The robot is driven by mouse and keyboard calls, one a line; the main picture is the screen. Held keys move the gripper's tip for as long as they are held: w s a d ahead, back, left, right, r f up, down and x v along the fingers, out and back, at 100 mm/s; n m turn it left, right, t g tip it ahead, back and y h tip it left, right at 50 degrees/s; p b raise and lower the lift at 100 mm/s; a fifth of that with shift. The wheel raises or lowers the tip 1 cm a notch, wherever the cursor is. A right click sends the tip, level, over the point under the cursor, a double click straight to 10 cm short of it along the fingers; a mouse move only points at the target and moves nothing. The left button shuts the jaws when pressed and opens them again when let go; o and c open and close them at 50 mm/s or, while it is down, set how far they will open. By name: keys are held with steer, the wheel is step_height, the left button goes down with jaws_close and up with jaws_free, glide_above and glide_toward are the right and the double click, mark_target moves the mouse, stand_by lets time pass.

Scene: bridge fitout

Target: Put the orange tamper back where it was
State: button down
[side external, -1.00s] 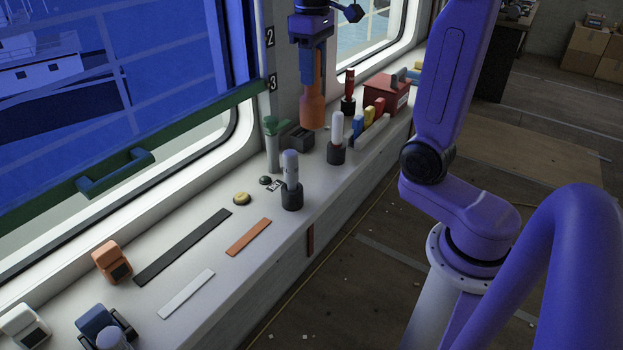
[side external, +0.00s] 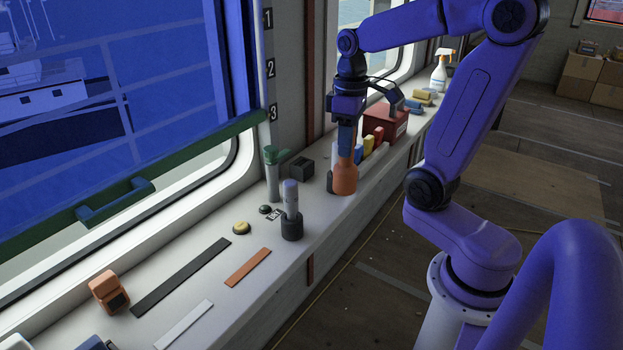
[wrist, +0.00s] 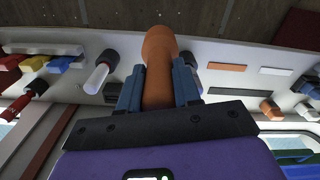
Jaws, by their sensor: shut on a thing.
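The orange tamper (side external: 345,178) is held upright in my gripper (side external: 347,148), over the sill near its front edge. In the wrist view the tamper (wrist: 158,55) sits between the two blue fingers of my gripper (wrist: 158,88), which are shut on it. In the side view it hides most of the white tool, which shows in the wrist view (wrist: 97,78) with its dark holder (wrist: 110,58). I cannot tell whether the tamper's lower end touches the sill.
A grey tool stands in a dark holder (side external: 292,228) to the left. A green-topped post (side external: 272,178) and dark block (side external: 301,166) stand behind. A red box (side external: 384,124) and coloured blocks (side external: 375,138) lie beyond. An orange strip (side external: 248,267) lies flat on the sill.

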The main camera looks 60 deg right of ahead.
steer(key=w+d+f, duration=0.2)
steer(key=w+f, duration=0.9)
steer(key=shift+d+f, duration=0.4)
steer(key=shift+w+f, duration=0.1)
steer(key=c, duration=0.8)
jaws_free()
steer(key=shift+f, duration=0.1)
